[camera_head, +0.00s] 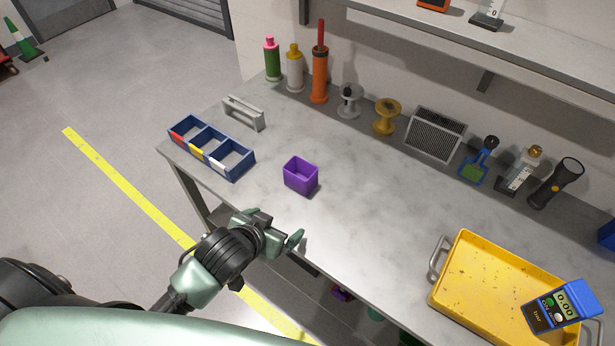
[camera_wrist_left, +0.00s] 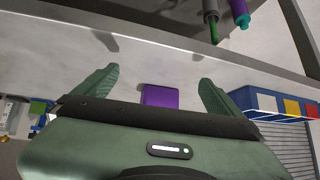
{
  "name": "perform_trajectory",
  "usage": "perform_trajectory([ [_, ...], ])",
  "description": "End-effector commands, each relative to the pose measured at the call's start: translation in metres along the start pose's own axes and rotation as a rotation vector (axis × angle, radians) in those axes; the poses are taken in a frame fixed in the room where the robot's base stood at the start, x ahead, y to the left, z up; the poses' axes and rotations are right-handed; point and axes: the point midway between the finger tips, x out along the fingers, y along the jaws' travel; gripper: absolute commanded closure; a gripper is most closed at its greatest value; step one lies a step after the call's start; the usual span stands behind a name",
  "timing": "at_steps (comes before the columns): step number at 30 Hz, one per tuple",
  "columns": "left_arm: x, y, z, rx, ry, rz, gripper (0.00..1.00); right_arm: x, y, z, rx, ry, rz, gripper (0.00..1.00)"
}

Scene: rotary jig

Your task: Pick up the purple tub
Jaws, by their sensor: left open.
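The purple tub (camera_head: 300,176) is a small open box standing upright on the grey workbench (camera_head: 365,215), left of the middle. My left gripper (camera_head: 272,226) is at the bench's front edge, in front of the tub and apart from it. Its green fingers are spread with nothing between them. In the left wrist view the tub (camera_wrist_left: 160,96) shows beyond the gripper, between the two fingers (camera_wrist_left: 155,88); its lower part is hidden by the gripper body. My right gripper is not in view.
A blue divided bin (camera_head: 212,147) stands left of the tub, with a grey handle-like bracket (camera_head: 244,112) behind it. A yellow tray (camera_head: 495,285) with a blue meter (camera_head: 556,310) is at the right. Bottles, spools and tools line the back. The bench around the tub is clear.

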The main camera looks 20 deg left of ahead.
Motion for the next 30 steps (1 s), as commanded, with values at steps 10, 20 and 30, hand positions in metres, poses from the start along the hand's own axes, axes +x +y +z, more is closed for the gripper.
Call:
perform_trajectory([
  [10,0.046,-0.012,-0.074,0.033,0.291,0.079,0.02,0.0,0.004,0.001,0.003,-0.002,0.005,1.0],
  [20,0.067,-0.022,-0.112,0.051,0.426,0.174,0.02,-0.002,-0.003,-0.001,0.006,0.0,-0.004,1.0],
  [30,0.096,-0.014,-0.129,0.05,0.427,0.175,0.02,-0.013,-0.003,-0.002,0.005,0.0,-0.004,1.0],
])
